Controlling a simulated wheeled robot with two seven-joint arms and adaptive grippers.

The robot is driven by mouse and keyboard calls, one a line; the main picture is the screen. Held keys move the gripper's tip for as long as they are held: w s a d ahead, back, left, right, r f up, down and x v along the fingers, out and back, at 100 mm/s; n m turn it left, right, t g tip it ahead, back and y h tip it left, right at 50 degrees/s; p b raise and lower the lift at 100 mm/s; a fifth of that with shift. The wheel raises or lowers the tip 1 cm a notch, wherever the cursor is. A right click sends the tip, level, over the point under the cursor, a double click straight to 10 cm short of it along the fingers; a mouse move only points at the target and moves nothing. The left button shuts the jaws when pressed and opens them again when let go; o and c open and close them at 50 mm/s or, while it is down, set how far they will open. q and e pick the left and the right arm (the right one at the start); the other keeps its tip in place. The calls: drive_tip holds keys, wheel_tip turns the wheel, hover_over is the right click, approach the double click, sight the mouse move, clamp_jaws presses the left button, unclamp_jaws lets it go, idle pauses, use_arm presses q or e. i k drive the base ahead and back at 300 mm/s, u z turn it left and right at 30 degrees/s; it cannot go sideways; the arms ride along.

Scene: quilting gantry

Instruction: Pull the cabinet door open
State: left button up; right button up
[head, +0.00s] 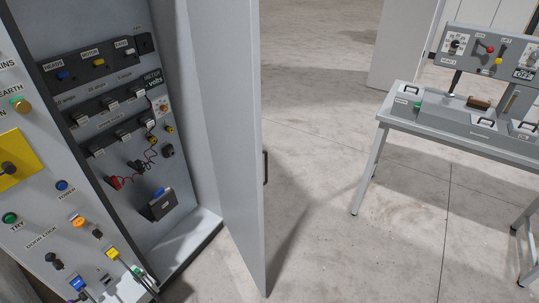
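The grey cabinet (205,222) stands at the left of the head view. Its tall grey door (232,130) stands swung open, well away from the frame, and the inside shows. A dark bar handle (265,167) sits on the door's outer side near its free edge, seen almost edge-on. Most of the door's outer face is hidden from this angle. Neither of my grippers shows in this view, and nothing visible touches the door or handle.
Inside are breaker rows (108,98), red and black leads (117,182) and a small black box (159,204). A control panel (38,200) with knobs and switches is at the left edge. A grey workbench (398,120) stands right. Concrete floor (330,240) between is clear.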

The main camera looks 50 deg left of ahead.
sight(225, 36)
drive_tip(key=u, duration=0.7)
drive_tip(key=i, duration=0.85)
drive_tip(key=u, duration=1)
